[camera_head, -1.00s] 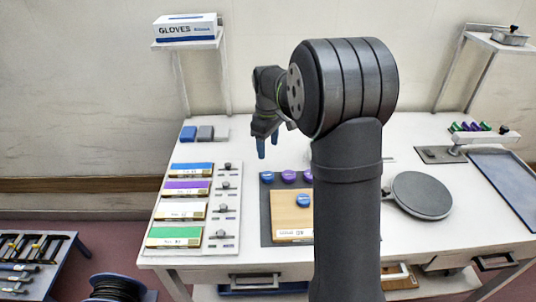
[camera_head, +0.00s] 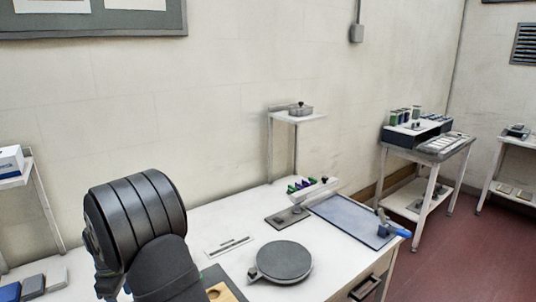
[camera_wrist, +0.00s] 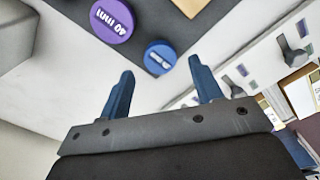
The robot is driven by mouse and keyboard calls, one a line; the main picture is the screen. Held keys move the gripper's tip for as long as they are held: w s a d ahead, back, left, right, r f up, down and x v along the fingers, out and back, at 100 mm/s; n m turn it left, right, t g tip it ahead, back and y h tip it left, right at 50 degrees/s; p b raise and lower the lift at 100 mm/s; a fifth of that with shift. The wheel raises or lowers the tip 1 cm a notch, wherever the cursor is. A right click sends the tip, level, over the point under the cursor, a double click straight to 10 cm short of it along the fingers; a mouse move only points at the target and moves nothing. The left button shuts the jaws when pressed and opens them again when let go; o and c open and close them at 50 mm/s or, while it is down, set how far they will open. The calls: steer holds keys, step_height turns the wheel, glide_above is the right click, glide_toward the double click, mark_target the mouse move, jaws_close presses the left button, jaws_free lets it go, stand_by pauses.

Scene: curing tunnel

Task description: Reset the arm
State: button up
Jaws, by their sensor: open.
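My gripper (camera_wrist: 163,78) is open and empty in the wrist view. Its two blue fingers stand apart above the white table. A purple disc (camera_wrist: 112,18) and a blue disc (camera_wrist: 160,57) lie just beyond the fingertips, on or beside a dark mat (camera_wrist: 150,14). No contact between fingers and discs shows. In the head view my arm fills the lower left and hides most of the gripper.
A round grey plate (camera_head: 285,261) and a blue-grey tray (camera_head: 352,221) sit on the table. A rack of coloured pieces (camera_head: 312,187) stands behind. A small shelf (camera_head: 297,117) rises at the back. A side table (camera_head: 430,150) stands right.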

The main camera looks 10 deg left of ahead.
step_height(320, 180, down, 4)
steer(key=shift+r, duration=2.15)
